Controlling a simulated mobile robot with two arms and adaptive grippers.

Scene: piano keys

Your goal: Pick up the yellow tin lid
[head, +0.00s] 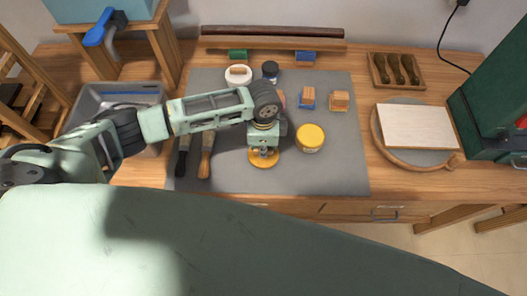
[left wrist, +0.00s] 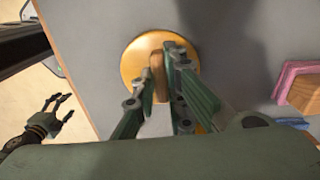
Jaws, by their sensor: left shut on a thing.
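The yellow tin lid (head: 264,160) is a round yellow disc with a wooden knob, over the front middle of the grey mat. In the left wrist view the lid (left wrist: 135,62) shows with its knob (left wrist: 157,78) between the fingers. My left gripper (head: 264,151) points down from above and is shut on the knob. I cannot tell whether the lid touches the mat. A yellow tin (head: 310,138) stands just right of it. My right gripper (left wrist: 60,104) shows at the left of the left wrist view, fingers apart and empty.
Two handled tools (head: 205,155) lie left of the lid. A white lid (head: 238,76), a dark jar (head: 270,70) and wooden blocks (head: 339,100) stand farther back. A white board (head: 418,127) lies at right. The mat's front right is clear.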

